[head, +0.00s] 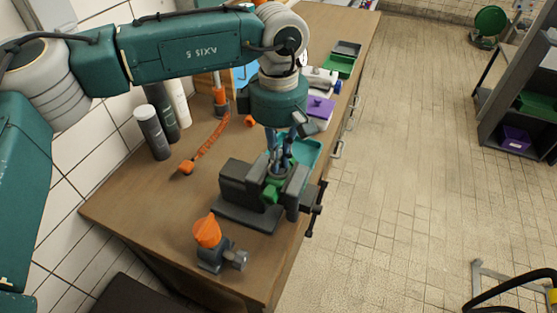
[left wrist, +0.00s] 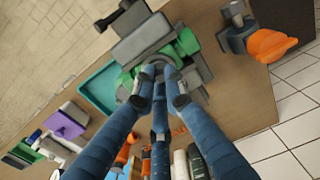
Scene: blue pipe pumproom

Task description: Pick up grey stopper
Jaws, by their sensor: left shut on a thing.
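My left gripper (head: 279,160) reaches down from above onto the dark grey vise (head: 240,188) on the bench. Its blue fingers are shut on the grey stopper (left wrist: 158,64), which shows only in small part between the fingertips in the left wrist view. The stopper is at a green part (head: 272,188) held between the vise jaws. The green part also shows beside the fingertips in the left wrist view (left wrist: 187,41). The fingers hide most of the stopper, and I cannot tell whether it is still seated in the green part. My right gripper is not in view.
A grey fitting with an orange cap (head: 207,231) stands at the near end of the wooden bench (head: 180,215). A teal tray (head: 307,152) lies behind the vise. Dark bottles (head: 152,134) and an orange chain-like strip (head: 210,142) are to the left. The floor at right is mostly clear.

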